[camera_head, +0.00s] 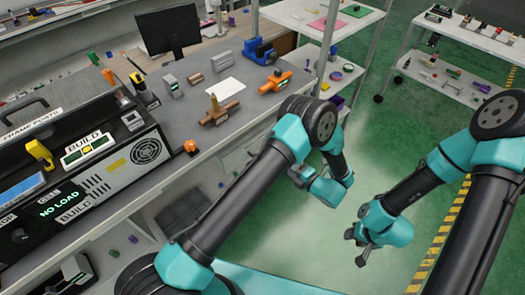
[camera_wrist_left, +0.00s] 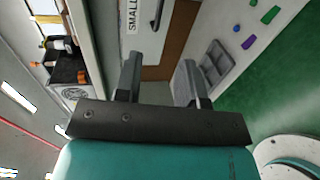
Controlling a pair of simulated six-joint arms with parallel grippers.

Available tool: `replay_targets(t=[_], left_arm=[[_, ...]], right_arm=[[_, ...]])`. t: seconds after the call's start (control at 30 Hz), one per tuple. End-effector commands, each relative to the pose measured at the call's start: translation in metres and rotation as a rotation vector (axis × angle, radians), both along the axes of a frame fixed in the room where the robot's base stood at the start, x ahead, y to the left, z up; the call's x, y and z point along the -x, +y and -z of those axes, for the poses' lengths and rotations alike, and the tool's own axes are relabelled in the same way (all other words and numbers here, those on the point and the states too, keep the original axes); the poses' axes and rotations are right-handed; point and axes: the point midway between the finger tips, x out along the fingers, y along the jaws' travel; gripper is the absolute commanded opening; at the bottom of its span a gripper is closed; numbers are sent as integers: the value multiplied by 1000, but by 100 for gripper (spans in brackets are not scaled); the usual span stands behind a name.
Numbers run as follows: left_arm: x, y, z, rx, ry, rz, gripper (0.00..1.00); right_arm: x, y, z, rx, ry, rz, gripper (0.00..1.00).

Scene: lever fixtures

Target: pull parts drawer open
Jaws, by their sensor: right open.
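In the left wrist view a white drawer front bears a label reading "SMALL" (camera_wrist_left: 132,14), cut off by the frame, and a thin metal bar handle (camera_wrist_left: 158,14). A brown panel (camera_wrist_left: 182,38) lies beside it. My left gripper (camera_wrist_left: 157,62) has its fingers apart with nothing between them, short of the handle. In the head view its fingers are mostly hidden by my left arm. White cabinet fronts (camera_head: 237,158) show under the bench there. My right gripper (camera_head: 354,248) is open and empty over the green floor, away from the bench.
A grey divided tray (camera_wrist_left: 215,62) lies near the left gripper, with small purple and blue parts beyond. A wheeled cart (camera_head: 450,75) stands at right. The central floor is clear.

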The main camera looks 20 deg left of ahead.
Motion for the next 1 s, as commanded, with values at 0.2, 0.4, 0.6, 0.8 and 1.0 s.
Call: replay_targets(t=[0.2,0.4,0.6,0.8,1.0], left_arm=[[0,1,0,0,3,2,36],[-5,8,2,1,5,1,36],[-17,30,7,1,4,1,36],[-34,58,14,1,3,-1,36],[-51,87,22,1,6,0,36]], right_arm=[[0,0,0,0,0,0,43],[0,0,0,0,0,0,43],[0,0,0,0,0,0,43],[0,0,0,0,0,0,43],[0,0,0,0,0,0,43]])
